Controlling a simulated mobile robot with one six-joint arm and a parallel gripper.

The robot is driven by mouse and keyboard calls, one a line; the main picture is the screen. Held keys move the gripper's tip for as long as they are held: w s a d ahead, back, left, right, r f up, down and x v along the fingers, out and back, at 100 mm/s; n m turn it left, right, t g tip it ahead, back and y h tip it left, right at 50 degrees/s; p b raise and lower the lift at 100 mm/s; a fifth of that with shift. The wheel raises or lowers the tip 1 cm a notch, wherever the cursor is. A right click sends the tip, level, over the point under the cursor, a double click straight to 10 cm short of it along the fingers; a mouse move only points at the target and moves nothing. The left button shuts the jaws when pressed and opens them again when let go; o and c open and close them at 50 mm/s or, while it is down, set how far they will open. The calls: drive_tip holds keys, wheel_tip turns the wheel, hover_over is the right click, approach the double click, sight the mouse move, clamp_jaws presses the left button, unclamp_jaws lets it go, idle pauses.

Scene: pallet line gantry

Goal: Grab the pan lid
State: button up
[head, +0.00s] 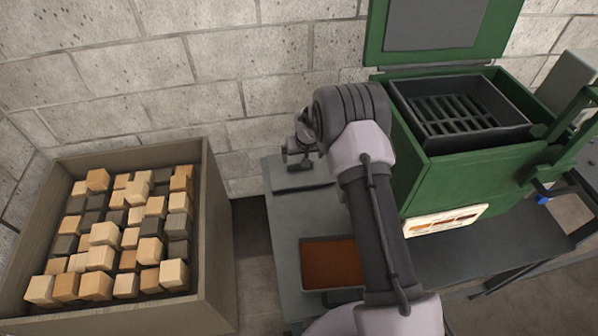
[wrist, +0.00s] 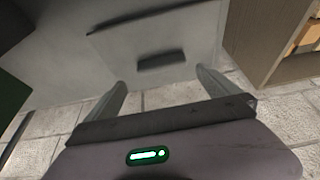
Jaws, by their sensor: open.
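The pan lid, a flat grey plate with a dark bar handle, lies on the grey bench; in the wrist view its plate (wrist: 195,35) fills the upper middle and its handle (wrist: 162,61) is between and just beyond my fingertips. In the head view the lid (head: 310,180) is partly hidden under my gripper (head: 298,158). My gripper is open and empty, also seen from behind in the wrist view (wrist: 160,82), with a finger on each side of the handle's line. I cannot tell its exact height above the lid.
A pan with brown contents (head: 332,266) stands on the bench (head: 283,232), partly behind my arm. A green machine (head: 480,165) with a raised cover and dark grate is at right. A wooden crate (head: 215,235) of several blocks is at left. A block wall runs behind.

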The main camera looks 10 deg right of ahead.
sight(300, 162)
drive_tip(key=b+x, duration=0.3)
drive_tip(key=x, duration=0.3)
drive_tip(key=shift+w+a+f, duration=0.15)
drive_tip(key=shift+w+f, duration=0.05)
drive_tip(key=shift+f, duration=0.1)
drive_tip(key=shift+r, duration=0.1)
drive_tip(key=shift+c, duration=0.4)
drive_tip(key=c, duration=1.2)
